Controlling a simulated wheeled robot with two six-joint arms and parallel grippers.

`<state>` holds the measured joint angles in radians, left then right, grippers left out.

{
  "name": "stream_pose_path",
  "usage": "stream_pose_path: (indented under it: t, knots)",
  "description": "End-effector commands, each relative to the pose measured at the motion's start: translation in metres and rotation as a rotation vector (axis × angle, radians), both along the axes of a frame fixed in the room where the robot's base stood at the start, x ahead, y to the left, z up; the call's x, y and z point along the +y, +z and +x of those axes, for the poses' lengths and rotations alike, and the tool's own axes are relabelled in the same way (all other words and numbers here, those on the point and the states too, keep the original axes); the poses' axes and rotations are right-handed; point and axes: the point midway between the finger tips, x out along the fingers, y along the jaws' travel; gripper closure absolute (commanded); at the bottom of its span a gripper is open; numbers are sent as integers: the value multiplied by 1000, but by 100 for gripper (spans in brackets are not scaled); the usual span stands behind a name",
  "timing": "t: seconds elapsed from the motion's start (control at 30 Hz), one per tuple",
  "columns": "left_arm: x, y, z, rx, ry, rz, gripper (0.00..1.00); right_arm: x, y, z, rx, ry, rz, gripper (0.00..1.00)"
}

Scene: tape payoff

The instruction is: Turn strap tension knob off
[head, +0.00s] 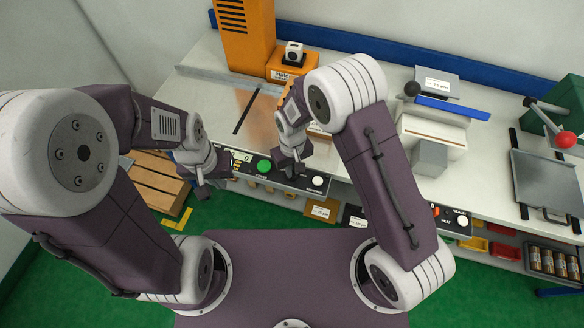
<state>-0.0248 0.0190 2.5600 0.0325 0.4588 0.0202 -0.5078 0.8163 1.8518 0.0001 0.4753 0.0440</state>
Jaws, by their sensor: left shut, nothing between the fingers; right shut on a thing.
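A dark control panel (303,184) runs along the front edge of the bench, with a green button (263,166) and a white round control (318,181). My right gripper (291,172) points down at this panel, between the green button and the white control. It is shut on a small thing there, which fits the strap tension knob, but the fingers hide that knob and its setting. My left gripper (203,191) is shut and empty, to the left of the panel and apart from it.
An orange machine (246,35) stands at the back of the bench. A grey block (430,157) and a red-knobbed lever (565,139) are to the right. A wooden pallet (153,180) lies at the left.

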Motion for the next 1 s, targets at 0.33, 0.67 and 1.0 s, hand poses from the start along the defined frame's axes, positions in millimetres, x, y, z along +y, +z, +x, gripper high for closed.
stream_pose_path:
  t: [0.33, 0.67, 1.0]
  knots:
    - [0, 5, 0, 0, 0, 0, 100, 1, 3, 3, -8, 258, 4, 100]
    - [0, 7, 0, 0, 0, 0, 100, 1, 3, 3, -9, 387, 3, 100]
    - [0, 7, 0, 0, 0, 0, 100, 2, 3, 3, -10, 417, 4, 100]
